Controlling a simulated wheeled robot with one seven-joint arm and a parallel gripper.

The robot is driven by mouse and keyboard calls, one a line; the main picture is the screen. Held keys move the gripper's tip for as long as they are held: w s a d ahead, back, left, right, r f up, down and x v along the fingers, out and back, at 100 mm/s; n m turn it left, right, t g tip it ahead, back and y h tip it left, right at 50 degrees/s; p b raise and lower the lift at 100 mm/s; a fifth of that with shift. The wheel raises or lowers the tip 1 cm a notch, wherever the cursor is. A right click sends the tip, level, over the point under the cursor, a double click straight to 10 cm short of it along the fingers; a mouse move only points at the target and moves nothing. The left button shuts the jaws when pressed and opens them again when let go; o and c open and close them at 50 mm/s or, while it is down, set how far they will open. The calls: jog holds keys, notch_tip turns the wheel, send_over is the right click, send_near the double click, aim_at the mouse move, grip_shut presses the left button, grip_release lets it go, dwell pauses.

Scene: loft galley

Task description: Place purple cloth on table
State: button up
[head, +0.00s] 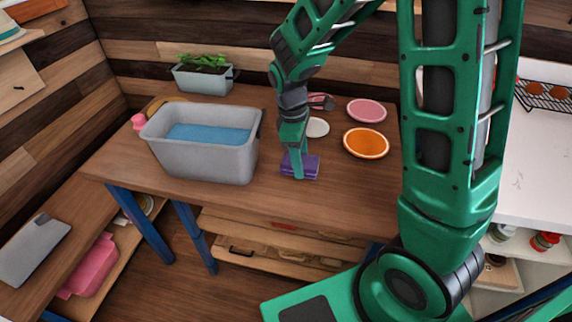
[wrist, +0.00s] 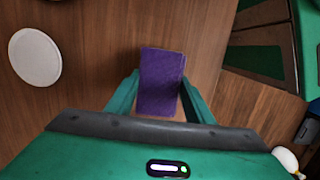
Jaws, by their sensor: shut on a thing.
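The purple cloth (head: 311,167) is a small folded block at the table's front half, right of the grey tub. It also shows in the wrist view (wrist: 161,80), between the two green fingers. My gripper (head: 298,170) points down and is shut on the cloth; the wrist view shows the fingers (wrist: 158,95) on both of its sides. The cloth is at or just above the wooden table (head: 225,203); I cannot tell if it touches.
A grey tub (head: 205,160) with blue water stands left of my gripper. An orange bowl (head: 366,143), a pink plate (head: 367,110) and a white disc (head: 317,127) lie behind and right. A planter (head: 203,79) stands at the back. The table's front strip is clear.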

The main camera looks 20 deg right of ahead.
aim_at(299, 182)
jog(key=shift+f, duration=2.8)
jog(key=o, duration=1)
jog(key=shift+r, duration=0.1)
jog(key=r, duration=0.4)
jog(key=a+r, duration=0.1)
jog(key=r, duration=0.3)
jog(key=w+r, duration=0.1)
jog(key=r, duration=0.3)
jog(key=shift+a, duration=0.25)
jog(key=s+d+r+m, duration=0.4)
jog(key=s+d+m, duration=0.1)
jog(key=d, duration=0.3)
jog(key=s+d+m, duration=0.3)
jog(key=s+m, duration=0.1)
jog(key=s, duration=0.2)
jog(key=s+d+r+m+y, duration=0.1)
jog(key=s+d+m, duration=0.2)
jog(key=s, duration=0.4)
jog(key=s+d+r+m+t, duration=0.1)
jog(key=s+d+m, duration=0.2)
jog(key=s+m, duration=0.2)
jog(key=shift+s+d+r+m+y, duration=0.2)
jog(key=shift+s+m+y, duration=0.1)
jog(key=shift+s, duration=0.35)
